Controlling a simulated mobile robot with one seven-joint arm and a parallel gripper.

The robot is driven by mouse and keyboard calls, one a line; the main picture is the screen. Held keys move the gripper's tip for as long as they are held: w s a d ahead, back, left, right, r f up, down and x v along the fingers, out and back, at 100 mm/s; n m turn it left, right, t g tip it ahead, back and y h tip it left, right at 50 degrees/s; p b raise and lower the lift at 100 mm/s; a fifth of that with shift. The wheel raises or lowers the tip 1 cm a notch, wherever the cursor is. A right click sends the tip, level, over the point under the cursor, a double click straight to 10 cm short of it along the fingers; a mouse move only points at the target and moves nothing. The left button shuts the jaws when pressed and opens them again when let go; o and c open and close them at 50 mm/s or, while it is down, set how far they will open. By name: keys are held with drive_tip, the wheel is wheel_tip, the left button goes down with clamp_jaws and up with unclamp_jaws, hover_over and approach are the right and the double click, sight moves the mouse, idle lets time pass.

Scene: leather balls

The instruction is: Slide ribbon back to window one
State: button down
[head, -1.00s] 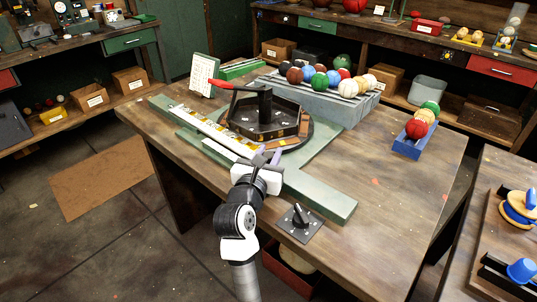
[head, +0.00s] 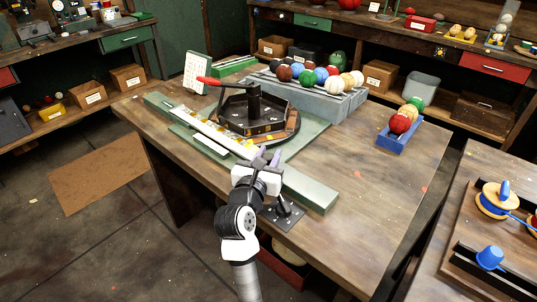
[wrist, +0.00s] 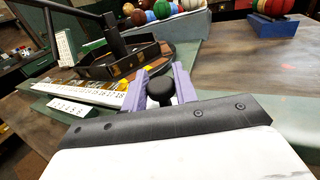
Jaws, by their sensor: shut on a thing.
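The ribbon, a long pale numbered strip (head: 217,134) with yellow and dark marks, lies along the green base (head: 307,188) in front of a black octagonal tray (head: 255,118). The wrist view shows its printed numbers (wrist: 97,93) up close. My gripper (head: 268,159) is at the strip's near right end. In the wrist view, the purple fingers of my gripper (wrist: 160,84) are shut on a round black knob (wrist: 160,91). The knob's link to the strip is hidden. I cannot tell which window is window one.
A red-handled lever (head: 209,81) reaches over the tray. A grey rack of coloured balls (head: 333,101) stands behind. A black lever plate (head: 284,215) sits close right of my wrist. A blue ball tray (head: 392,142) is at the right; the table between is mostly clear.

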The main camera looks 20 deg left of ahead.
drive_tip(key=shift+a, duration=0.1)
drive_tip(key=c, duration=1.1)
unclamp_jaws()
drive_tip(key=s, duration=1.1)
drive_tip(key=shift+s+d+r+p, duration=0.2)
drive_tip(key=shift+s+d+p, duration=0.05)
drive_tip(key=shift+p, duration=0.05)
drive_tip(key=shift+s+f+p, duration=0.2)
drive_tip(key=shift+s+p, duration=0.95)
drive_tip(key=shift+p, duration=0.25)
